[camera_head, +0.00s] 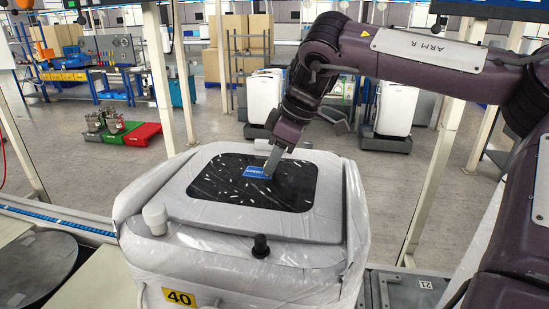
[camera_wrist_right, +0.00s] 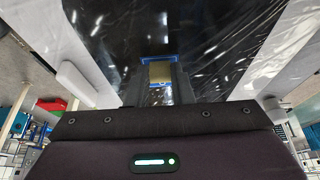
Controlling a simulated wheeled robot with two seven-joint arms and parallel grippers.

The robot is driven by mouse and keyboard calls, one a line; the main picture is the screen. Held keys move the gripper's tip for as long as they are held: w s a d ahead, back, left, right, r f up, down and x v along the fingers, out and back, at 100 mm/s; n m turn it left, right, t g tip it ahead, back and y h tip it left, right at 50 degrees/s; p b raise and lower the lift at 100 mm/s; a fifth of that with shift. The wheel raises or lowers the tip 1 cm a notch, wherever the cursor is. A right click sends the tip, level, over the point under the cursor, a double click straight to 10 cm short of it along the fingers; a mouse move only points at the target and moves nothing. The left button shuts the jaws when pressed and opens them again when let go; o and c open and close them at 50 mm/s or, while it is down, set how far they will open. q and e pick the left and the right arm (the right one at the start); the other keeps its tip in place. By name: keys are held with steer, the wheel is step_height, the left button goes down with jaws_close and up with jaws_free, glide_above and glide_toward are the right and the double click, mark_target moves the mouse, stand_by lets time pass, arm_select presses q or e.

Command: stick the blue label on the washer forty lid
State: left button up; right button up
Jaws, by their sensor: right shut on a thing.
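The washer (camera_head: 270,262) stands in front of me, wrapped in clear film, with a yellow "40" plate on its front. Its lid has a black glossy panel (camera_head: 215,185) with white glints. The blue label (camera_head: 256,172) is at the middle of the panel, flat or nearly flat against it; I cannot tell whether it touches. My right gripper (camera_head: 271,163) reaches down from the upper right and is shut on the label's edge. In the right wrist view the blue label (camera_wrist_right: 158,58) shows at the fingertips, with the black panel behind it. My left gripper is not in view.
A dark round plate (camera_head: 35,268) lies at the lower left. White machines (camera_head: 264,95) and a workbench stand farther back, beyond open floor.

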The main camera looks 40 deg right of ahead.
steer(key=shift+f, duration=0.15)
steer(key=o, duration=1.3)
steer(key=shift+r, duration=3.6)
steer(key=shift+f, duration=0.1)
